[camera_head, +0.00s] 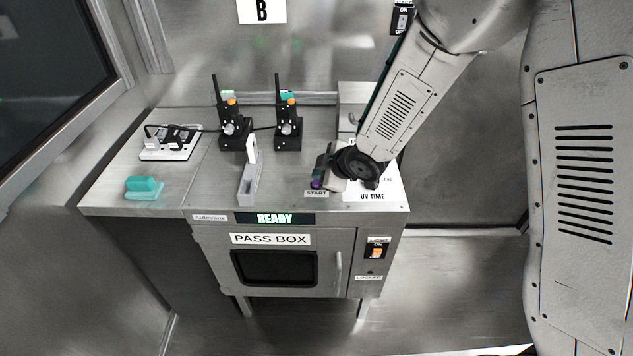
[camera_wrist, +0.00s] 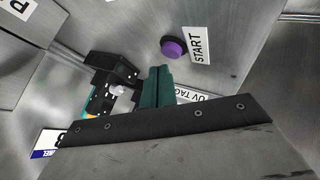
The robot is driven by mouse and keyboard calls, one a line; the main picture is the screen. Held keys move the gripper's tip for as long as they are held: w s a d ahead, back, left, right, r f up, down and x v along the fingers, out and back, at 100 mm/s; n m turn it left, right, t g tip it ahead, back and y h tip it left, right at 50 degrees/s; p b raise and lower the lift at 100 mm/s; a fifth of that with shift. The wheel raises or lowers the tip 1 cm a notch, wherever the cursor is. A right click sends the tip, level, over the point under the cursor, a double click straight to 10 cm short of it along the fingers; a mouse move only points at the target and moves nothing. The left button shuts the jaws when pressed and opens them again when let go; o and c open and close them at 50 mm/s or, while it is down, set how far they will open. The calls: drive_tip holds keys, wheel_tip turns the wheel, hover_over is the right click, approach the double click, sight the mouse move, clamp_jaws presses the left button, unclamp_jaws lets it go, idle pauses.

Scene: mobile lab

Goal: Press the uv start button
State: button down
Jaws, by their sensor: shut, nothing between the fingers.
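The purple round start button (camera_head: 316,184) sits on top of the pass box, just behind its white START label (camera_head: 316,194). In the wrist view the button (camera_wrist: 173,47) is near the top middle, beside the START label (camera_wrist: 196,46). My gripper (camera_wrist: 158,70) has its green fingers shut together and empty. The fingertips show just below the button in that view, with a small visible gap. In the head view my gripper (camera_head: 322,168) is right behind the button, and its fingertips are mostly hidden.
The pass box (camera_head: 215,250) has a READY display (camera_head: 275,219) and an orange switch (camera_head: 377,253) on its front. Two black radios (camera_head: 288,130), a grey upright holder (camera_head: 248,185), a power strip (camera_head: 170,150) and a teal block (camera_head: 144,187) stand left of my gripper.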

drive_tip(key=shift+f, duration=0.15)
drive_tip(key=shift+f, duration=0.25)
drive_tip(key=shift+f, duration=0.5)
idle(0.6)
idle(0.3)
drive_tip(key=shift+r, duration=0.9)
wheel_tip(320, 180, up, 5)
drive_tip(key=shift+r, duration=0.1)
drive_tip(key=shift+d, duration=0.1)
idle(0.8)
